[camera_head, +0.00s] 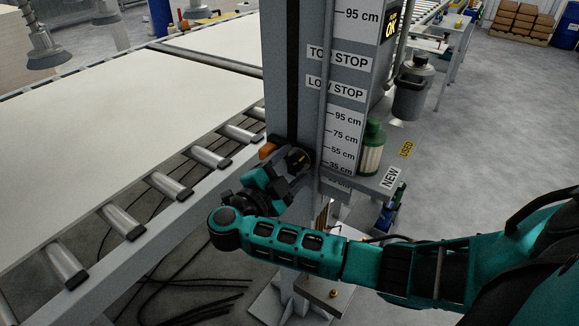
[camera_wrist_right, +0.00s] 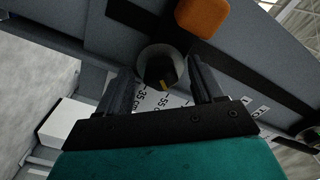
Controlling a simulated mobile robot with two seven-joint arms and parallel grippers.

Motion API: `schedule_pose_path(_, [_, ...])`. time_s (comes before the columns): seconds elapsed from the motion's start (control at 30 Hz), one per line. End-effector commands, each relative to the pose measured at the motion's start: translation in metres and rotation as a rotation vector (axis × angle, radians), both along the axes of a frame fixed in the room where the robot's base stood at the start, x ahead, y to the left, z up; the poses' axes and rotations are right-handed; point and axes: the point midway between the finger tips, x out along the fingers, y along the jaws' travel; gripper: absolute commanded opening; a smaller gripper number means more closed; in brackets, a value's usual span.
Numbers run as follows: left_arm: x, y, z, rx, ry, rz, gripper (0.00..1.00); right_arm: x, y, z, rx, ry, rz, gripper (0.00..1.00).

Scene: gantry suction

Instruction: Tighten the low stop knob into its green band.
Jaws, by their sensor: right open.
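The low stop knob (camera_wrist_right: 157,62) is a dark round knob with a yellow mark on its rim. In the right wrist view it sits between or just beyond the tips of my right gripper (camera_wrist_right: 161,72). The two dark fingers are apart, one on each side of it; I cannot tell whether they touch it. In the head view the knob (camera_head: 298,159) is on the grey post, below the LOW STOP label (camera_head: 335,88), with my right gripper (camera_head: 285,172) in front of it. No green band can be made out. My left gripper is out of view.
An orange block (camera_wrist_right: 202,15) is close to the knob. The post's printed scale (camera_head: 343,135) runs beside it. A green-and-cream bottle (camera_head: 371,148) stands on a shelf marked NEW and USED. A roller conveyor (camera_head: 165,186) with a large pale board is at left.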

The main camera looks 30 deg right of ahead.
Motion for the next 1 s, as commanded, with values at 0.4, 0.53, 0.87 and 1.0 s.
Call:
schedule_pose_path(0.4, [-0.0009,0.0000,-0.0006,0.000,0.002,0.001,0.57,0.0000,0.0002,0.0001,0.000,0.000,0.000,0.43])
schedule_pose_path(0.53, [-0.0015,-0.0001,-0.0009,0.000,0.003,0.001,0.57,-0.0001,0.0003,0.0000,0.000,0.000,0.000,0.31])
schedule_pose_path(0.87, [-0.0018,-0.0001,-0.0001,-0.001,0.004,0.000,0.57,0.0001,0.0009,0.0002,0.004,-0.005,0.001,0.11])
schedule_pose_path(1.0, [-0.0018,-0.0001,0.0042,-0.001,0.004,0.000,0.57,0.0009,0.0031,0.0015,0.024,-0.036,0.003,0.11])
